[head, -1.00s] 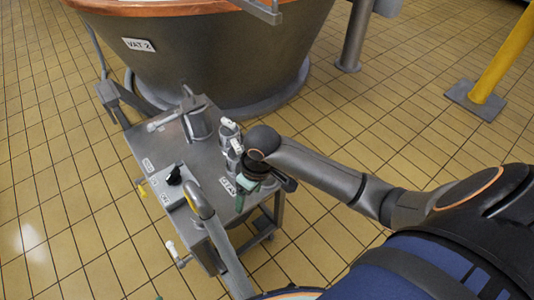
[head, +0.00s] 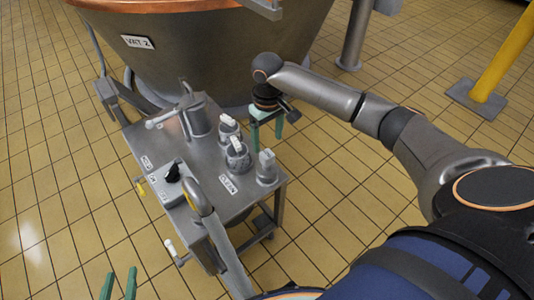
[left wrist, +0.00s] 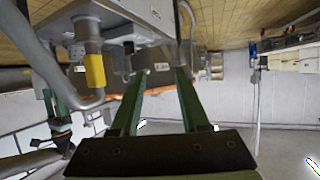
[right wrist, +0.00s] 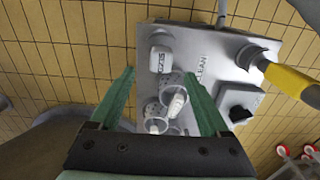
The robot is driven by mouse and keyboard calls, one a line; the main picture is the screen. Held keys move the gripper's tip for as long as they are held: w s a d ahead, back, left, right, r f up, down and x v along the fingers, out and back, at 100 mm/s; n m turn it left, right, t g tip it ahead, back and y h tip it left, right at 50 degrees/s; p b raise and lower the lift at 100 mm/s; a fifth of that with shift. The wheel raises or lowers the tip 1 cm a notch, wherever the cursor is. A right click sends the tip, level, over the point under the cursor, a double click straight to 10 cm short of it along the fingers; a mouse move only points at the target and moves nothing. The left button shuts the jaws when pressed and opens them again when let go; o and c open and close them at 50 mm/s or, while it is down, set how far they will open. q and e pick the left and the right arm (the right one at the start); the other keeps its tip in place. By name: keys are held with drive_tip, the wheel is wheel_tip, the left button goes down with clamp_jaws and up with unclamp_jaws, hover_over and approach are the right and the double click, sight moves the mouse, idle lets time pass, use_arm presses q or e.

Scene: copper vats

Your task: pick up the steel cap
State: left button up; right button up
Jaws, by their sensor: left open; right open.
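Three small grey metal pieces stand along the right side of the steel cart top. The front piece (head: 267,168) is smooth with a pale block-like top, also in the right wrist view (right wrist: 160,58). I cannot tell which is the steel cap. My left gripper (head: 118,285) is open and empty, low at the left.
The cart (head: 205,175) also carries a steel pitcher-like vessel (head: 197,118) and a control box with a black knob (head: 172,175). A curved rail (head: 222,240) rises at its front. A large copper-rimmed vat (head: 200,50) stands behind.

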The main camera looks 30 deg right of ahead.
sight(267, 154)
wheel_tip(267, 154, down, 3)
drive_tip(key=shift+f+b, duration=0.1)
drive_tip(key=shift+b, duration=0.35)
wheel_tip(267, 154, down, 5)
drive_tip(key=shift+a+r+b, duration=0.1)
drive_tip(key=shift+b, duration=1)
use_arm(q)
wheel_tip(267, 154, up, 18)
drive_tip(key=w+m+t+h, duration=0.1)
drive_tip(key=m+t+h, duration=0.2)
drive_tip(key=t, duration=0.4)
drive_tip(key=shift+w+d+r+m+t+h, duration=0.25)
drive_tip(key=shift+w+d+m+t+h, duration=0.05)
drive_tip(key=shift+w+d+h, duration=0.1)
use_arm(e)
drive_tip(key=shift+c, duration=0.2)
clamp_jaws()
